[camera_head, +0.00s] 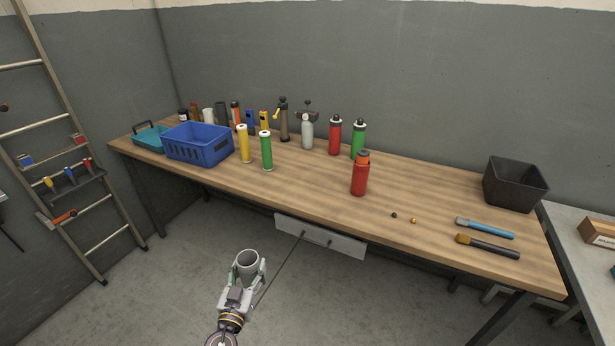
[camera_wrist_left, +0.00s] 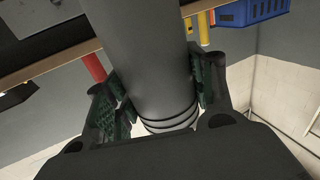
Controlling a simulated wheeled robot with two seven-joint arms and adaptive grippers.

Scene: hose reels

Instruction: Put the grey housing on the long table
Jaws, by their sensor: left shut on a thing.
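The grey housing (camera_head: 247,261) is a hollow cylinder with an open top in the head view. My left gripper (camera_head: 243,280) is shut on it and holds it in front of the long table (camera_head: 310,203), apart from the table's front edge. In the left wrist view the housing (camera_wrist_left: 148,60) runs up between the two dark finger pads of my left gripper (camera_wrist_left: 155,95), with ridges at its lower end. The long table has a wooden top and a drawer at its front. My right gripper is in neither view.
A blue basket (camera_head: 198,150) and a teal tray (camera_head: 147,139) stand at the table's left. Yellow, green and red cylinders stand mid-table, with a red bottle (camera_head: 360,178) near the front.

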